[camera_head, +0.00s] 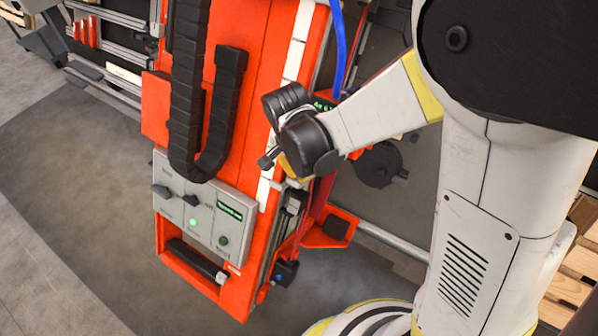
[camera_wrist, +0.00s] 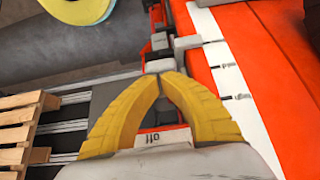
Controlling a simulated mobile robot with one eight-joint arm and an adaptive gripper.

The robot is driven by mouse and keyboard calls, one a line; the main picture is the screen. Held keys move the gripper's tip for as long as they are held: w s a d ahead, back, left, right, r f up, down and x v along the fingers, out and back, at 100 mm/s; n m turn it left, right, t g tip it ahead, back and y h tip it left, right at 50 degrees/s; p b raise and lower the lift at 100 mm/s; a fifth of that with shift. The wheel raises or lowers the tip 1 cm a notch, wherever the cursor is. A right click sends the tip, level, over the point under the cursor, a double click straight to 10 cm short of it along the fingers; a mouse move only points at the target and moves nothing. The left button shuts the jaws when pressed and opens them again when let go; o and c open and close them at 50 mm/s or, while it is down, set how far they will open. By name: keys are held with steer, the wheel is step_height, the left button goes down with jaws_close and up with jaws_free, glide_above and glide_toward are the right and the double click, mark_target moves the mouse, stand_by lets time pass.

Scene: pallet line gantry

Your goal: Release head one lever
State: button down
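My gripper's two yellow fingers (camera_wrist: 163,80) curve inward in the wrist view, and their tips almost meet. A small grey block (camera_wrist: 160,65), possibly the lever's end, shows just beyond the tips; I cannot tell whether they touch it. A white label reading "off" (camera_wrist: 155,138) shows between the fingers. In the head view, my gripper (camera_head: 290,167) is at the right side of the red machine column (camera_head: 262,100), mostly hidden behind my dark wrist. No lever can be clearly made out there.
A grey control panel (camera_head: 206,208) with dark knobs, a green light and a small display is on the column's front. A black cable chain (camera_head: 187,90) hangs above it. Wooden pallets (camera_wrist: 20,130) stand at left in the wrist view. The floor left of the machine is clear.

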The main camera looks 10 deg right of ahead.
steer(key=shift+s+a+f+t+b, duration=0.15)
steer(key=shift+f+t+b, duration=0.1)
steer(key=shift+t+b, duration=0.05)
steer(key=shift+s+a+f+t+h+b, duration=0.3)
steer(key=shift+f+t+h+b, duration=0.2)
steer(key=shift+h+b, duration=0.1)
steer(key=shift+s+a+f+b, duration=0.15)
steer(key=shift+s+f+b, duration=0.1)
steer(key=shift+f+b, duration=0.45)
steer(key=shift+s+a+f+b, duration=0.15)
steer(key=shift+s+f+b, duration=0.1)
steer(key=shift+f+b, duration=0.4)
